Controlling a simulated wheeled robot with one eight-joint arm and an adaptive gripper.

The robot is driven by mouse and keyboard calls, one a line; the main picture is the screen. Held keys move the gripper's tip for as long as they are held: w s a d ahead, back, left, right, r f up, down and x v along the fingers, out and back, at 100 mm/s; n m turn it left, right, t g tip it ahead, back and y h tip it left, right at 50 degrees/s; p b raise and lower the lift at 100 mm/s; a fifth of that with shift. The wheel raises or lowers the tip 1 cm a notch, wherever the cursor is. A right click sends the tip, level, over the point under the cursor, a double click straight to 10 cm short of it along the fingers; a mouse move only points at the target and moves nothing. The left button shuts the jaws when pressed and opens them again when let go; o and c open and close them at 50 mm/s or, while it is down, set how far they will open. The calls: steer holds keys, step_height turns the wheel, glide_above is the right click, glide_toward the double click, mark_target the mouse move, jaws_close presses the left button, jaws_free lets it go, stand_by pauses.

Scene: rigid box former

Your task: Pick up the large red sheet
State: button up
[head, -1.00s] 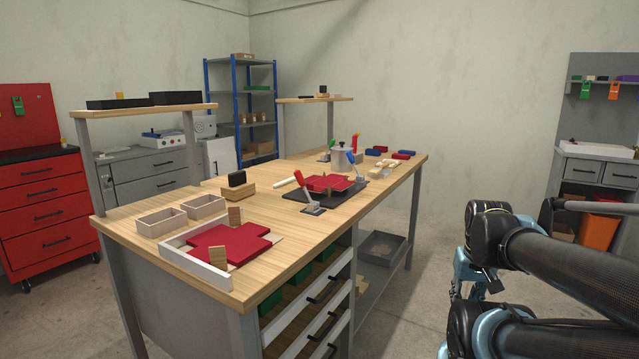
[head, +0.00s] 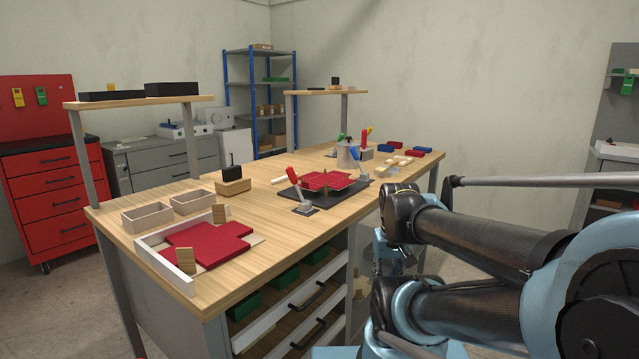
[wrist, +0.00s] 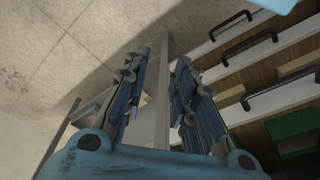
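The large red sheet (head: 210,243) is cross-shaped and lies flat at the near left end of the wooden workbench (head: 240,206), inside a low white corner frame (head: 163,262). Another red sheet (head: 327,180) lies on a black base farther along the bench. My gripper (wrist: 160,70) shows in the wrist view with its two fingers apart and nothing between them. It points down past the bench's drawer side, toward the floor and a bench leg. The red sheet is not in the wrist view. In the head view my arm is at the right and my fingertips cannot be made out.
Two small wooden trays (head: 147,217) sit behind the red sheet. Two upright wooden blocks (head: 186,260) stand by its edges. Drawers with black handles (head: 307,297) face my arm.

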steer(key=shift+r, duration=0.1)
steer(key=w+a+r+n+g, duration=0.1)
steer(key=w+a+r+n, duration=0.45)
steer(key=w+r, duration=0.8)
steer(key=w+a+r+n+g, duration=0.1)
steer(key=w+a+r+n, duration=0.1)
steer(key=w+a+r, duration=1.05)
steer(key=w+a+r+n, duration=0.3)
steer(key=w+a+r, duration=0.2)
steer(key=r, duration=0.4)
steer(key=f, duration=1.1)
steer(key=shift+d+f, duration=0.3)
steer(key=shift+f, duration=0.1)
steer(key=shift+s+f, duration=0.15)
steer(key=shift+f, duration=1.3)
steer(key=shift+s+f, duration=0.15)
steer(key=shift+f, duration=1.25)
jaws_close()
